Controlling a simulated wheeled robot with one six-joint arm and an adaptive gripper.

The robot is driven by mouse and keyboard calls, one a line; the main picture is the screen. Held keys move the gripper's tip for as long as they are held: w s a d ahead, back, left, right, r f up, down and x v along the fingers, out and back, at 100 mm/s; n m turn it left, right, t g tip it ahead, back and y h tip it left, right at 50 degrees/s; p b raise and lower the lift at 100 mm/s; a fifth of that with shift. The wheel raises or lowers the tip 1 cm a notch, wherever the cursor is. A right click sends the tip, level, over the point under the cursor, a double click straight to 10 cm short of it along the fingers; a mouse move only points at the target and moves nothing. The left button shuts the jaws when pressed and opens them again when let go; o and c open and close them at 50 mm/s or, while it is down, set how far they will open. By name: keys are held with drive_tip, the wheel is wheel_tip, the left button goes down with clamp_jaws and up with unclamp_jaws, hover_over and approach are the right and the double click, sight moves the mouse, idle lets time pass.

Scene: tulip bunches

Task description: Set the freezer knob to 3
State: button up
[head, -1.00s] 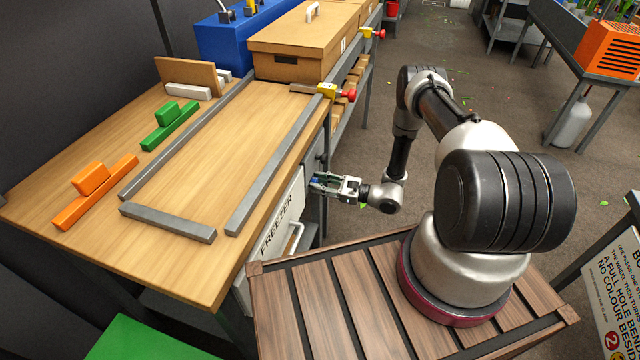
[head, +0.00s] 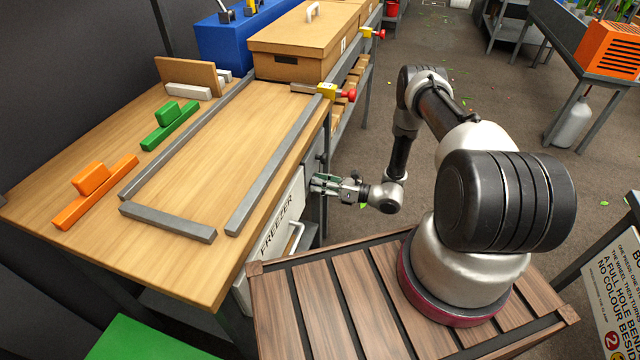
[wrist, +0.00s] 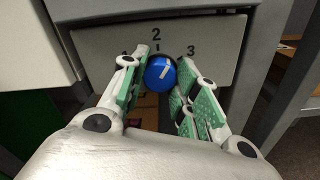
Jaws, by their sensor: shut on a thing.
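The blue freezer knob (wrist: 157,82) is in the wrist view, with a white pointer line on its face. The line leans up and to the right, between the 2 and the 3. The grey dial plate (wrist: 108,42) behind it shows a 2 at the top and a 3 at the right; the left mark is mostly hidden by a finger. My gripper (wrist: 162,72) is shut on the knob, one green-padded finger on each side. In the head view my gripper (head: 330,185) is at the front of the freezer (head: 280,228), below the bench edge.
The wooden bench (head: 190,170) with grey rails stands above the freezer. A yellow and red fitting (head: 328,91) juts from the bench edge.

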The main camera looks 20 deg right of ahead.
drive_tip(key=m, duration=0.5)
drive_tip(key=shift+d+m, duration=0.1)
drive_tip(key=shift+m, duration=0.3)
idle(0.4)
drive_tip(key=o, duration=1)
drive_tip(key=v, duration=1.2)
